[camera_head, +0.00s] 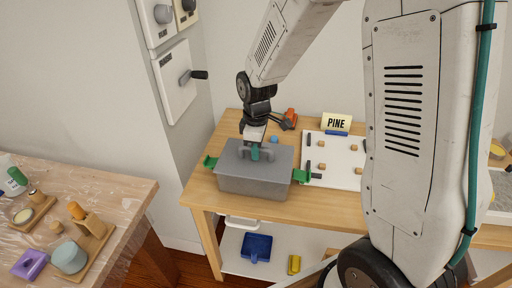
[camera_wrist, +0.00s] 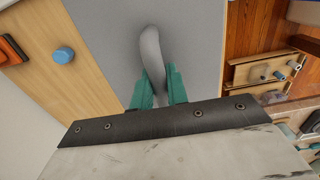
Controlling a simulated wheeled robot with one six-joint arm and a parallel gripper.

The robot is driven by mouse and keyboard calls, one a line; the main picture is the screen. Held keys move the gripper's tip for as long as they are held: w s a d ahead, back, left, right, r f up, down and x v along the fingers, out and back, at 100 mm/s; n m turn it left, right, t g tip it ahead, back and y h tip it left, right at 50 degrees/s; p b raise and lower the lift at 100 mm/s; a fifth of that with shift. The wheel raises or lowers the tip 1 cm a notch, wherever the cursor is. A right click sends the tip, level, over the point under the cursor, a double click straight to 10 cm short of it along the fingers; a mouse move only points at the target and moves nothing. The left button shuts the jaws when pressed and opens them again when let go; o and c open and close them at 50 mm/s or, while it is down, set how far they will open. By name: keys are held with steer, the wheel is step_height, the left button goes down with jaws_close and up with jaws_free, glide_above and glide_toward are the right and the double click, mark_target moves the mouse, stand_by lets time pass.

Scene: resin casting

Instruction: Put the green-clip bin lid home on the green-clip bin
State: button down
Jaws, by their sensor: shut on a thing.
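The green-clip bin (camera_head: 255,186) is a grey box on the wooden table, with one green clip (camera_head: 210,161) at its left end and another (camera_head: 301,175) at its right end. Both clips stick outward. The grey bin lid (camera_head: 230,154) lies level over the bin's mouth; I cannot tell whether it is fully seated. My gripper (camera_head: 256,153) points down at the lid's middle. In the wrist view its teal fingers (camera_wrist: 157,88) are shut on the lid's curved grey handle (camera_wrist: 150,48). The lid (camera_wrist: 198,30) hides the bin's inside.
Behind the bin are an orange tool (camera_head: 290,117) and a blue cap (camera_head: 274,139). A white board (camera_head: 335,170) with small blocks and a PINE sign (camera_head: 336,123) stand right. A plastic-covered bench (camera_head: 125,187) is at left. A lower shelf holds a blue bin (camera_head: 257,247).

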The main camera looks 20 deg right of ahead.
steer(key=shift+f, duration=0.2)
steer(key=c, duration=1.3)
jaws_free()
steer(key=shift+r, duration=0.1)
